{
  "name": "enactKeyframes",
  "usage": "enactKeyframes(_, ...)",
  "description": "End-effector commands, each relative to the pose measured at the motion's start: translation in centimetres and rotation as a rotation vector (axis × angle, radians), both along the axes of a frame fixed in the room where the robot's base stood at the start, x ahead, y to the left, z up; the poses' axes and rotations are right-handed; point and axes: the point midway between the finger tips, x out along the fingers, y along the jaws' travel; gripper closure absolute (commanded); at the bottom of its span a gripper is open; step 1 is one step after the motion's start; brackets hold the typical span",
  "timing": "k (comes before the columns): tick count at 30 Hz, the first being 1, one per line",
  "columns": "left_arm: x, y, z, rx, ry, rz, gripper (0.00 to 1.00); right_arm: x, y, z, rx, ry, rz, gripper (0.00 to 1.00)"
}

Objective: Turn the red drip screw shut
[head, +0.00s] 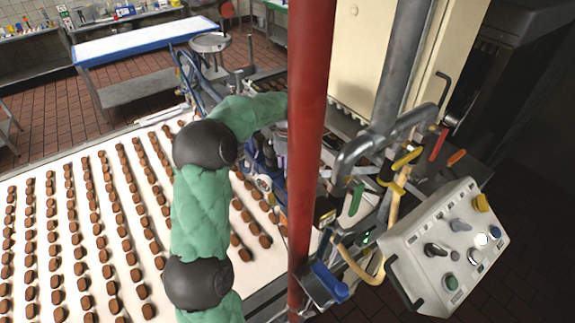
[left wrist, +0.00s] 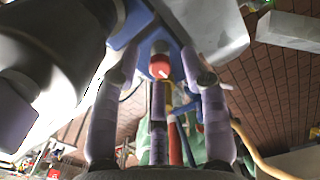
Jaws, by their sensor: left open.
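A round red knob with a pale mark, which looks like the red drip screw (left wrist: 160,68), sits under a blue and grey machine part in the left wrist view. My left gripper (left wrist: 161,58) is open, with one finger on each side of the red screw. I cannot tell whether the fingers touch it. In the head view my left arm, in a green sleeve, reaches to the machine, and its hand is hidden behind the thick red post (head: 310,150). I cannot make out the screw there. My right gripper is not in view.
A white conveyor (head: 20,175) carries rows of brown pieces at the left. A control box (head: 440,245) with knobs and buttons stands at the right, near grey pipes (head: 375,150) and coloured handles. A blue-edged table (head: 145,40) stands behind.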

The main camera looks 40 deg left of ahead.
Motion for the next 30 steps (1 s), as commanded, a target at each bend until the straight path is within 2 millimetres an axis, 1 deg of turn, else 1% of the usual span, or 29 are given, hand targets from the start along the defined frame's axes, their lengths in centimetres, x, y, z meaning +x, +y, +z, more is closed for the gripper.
enactKeyframes(4,0.0,0.0,0.4,0.000,0.000,0.000,0.55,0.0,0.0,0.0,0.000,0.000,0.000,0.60)
enactKeyframes(8,0.1,0.0,1.9,0.001,-0.003,0.000,0.55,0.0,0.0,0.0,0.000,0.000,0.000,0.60)
enactKeyframes(15,0.1,0.0,6.6,0.001,-0.003,0.000,0.55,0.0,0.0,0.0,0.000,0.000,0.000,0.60)
enactKeyframes(21,0.1,0.0,10.0,0.001,-0.003,0.000,0.55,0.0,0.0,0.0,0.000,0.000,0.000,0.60)
enactKeyframes(25,0.1,0.0,11.3,0.000,0.000,0.000,0.55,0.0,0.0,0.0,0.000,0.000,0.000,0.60)
enactKeyframes(30,0.0,0.0,12.0,0.000,0.000,-0.001,0.55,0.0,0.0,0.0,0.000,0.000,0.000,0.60)
